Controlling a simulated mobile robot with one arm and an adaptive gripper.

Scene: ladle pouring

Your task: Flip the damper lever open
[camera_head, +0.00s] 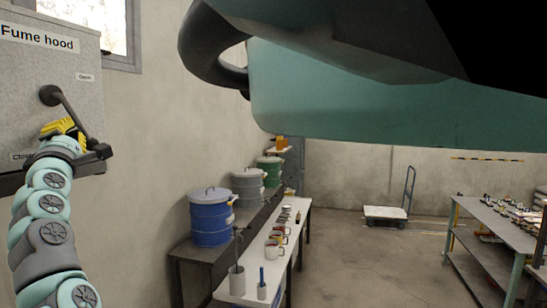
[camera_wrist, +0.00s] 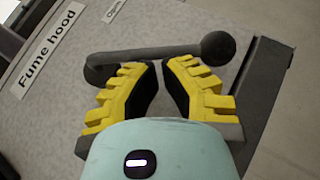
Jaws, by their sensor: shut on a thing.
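The damper lever (camera_head: 72,112) is a dark bar on the grey fume hood panel (camera_head: 25,85). In the head view it slopes from its pivot at the upper left down to the right. In the wrist view the lever (camera_wrist: 160,53) crosses in front of my fingertips, with a round knob at its right end. An "Open" label (camera_head: 85,77) is above right of the pivot; a "Close" label (camera_head: 20,156) is at lower left, partly hidden.
A dark ledge (camera_wrist: 262,85) runs along the panel's edge. Blue, grey and green drums (camera_head: 210,222) stand along the wall beside a narrow bench (camera_head: 295,240) with cups. A cart (camera_head: 385,212) and a cluttered table (camera_head: 490,220) are farther off. My own body covers the upper right.

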